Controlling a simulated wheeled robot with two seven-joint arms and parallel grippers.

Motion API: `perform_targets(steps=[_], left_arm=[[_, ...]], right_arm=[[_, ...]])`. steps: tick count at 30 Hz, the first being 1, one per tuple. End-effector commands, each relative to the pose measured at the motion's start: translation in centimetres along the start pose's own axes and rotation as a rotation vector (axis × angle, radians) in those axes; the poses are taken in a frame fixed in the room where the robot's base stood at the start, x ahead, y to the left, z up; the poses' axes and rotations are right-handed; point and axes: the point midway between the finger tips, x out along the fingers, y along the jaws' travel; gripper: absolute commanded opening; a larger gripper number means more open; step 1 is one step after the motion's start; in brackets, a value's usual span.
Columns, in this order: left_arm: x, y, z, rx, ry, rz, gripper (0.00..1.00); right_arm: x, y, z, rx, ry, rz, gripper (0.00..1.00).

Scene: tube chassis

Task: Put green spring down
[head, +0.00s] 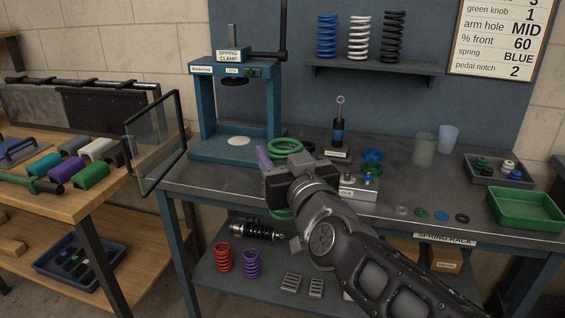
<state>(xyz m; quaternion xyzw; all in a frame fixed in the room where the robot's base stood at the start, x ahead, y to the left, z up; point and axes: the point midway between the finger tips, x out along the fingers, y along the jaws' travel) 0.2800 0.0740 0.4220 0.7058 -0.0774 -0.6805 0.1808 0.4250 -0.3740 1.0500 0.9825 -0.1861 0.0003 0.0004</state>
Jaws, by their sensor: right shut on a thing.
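My right gripper (284,178) comes in from the lower right and is shut on the green spring, above the front part of the grey workbench (405,190). The green spring's (286,146) top coils show above the gripper and a bit of its lower end shows below; its middle is hidden. A purple piece (264,158) shows just left of the gripper; I cannot tell what it is. A "SPRING RACK" label (447,239) is on the bench's front edge. A red spring (223,257) and a purple spring (252,264) stand on the lower shelf (205,287). My left gripper is not in view.
A teal spring clamp (207,110) stands at the back left, with a clear panel (155,143) beside it. Blue, white and black springs stand on the wall shelf (375,68). A black damper (254,229) lies on the lower shelf. A green tray (527,208) sits at right.

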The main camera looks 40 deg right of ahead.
Motion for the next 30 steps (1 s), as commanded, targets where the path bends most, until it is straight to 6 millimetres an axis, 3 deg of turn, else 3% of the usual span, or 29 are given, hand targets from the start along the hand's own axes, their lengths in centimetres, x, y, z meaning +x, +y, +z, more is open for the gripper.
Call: perform_targets(steps=[8,17,20,24,27,30], left_arm=[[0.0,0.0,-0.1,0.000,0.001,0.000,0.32],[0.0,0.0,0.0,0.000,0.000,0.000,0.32],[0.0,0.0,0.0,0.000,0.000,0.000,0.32],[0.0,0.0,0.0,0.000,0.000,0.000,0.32],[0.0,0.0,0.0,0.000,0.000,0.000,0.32],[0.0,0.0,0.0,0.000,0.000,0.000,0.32]], right_arm=[[3.1,-2.4,-0.5,-0.001,-0.003,-0.071,0.00],[7.4,-7.2,3.0,0.002,-0.007,-0.214,0.00],[8.8,-10.1,5.6,0.004,-0.008,-0.296,0.00],[10.0,-15.5,11.3,0.008,-0.013,-0.461,0.00],[9.8,-18.9,15.5,0.009,-0.011,-0.567,0.00],[9.3,-20.9,18.6,0.008,-0.008,-0.631,0.00]])
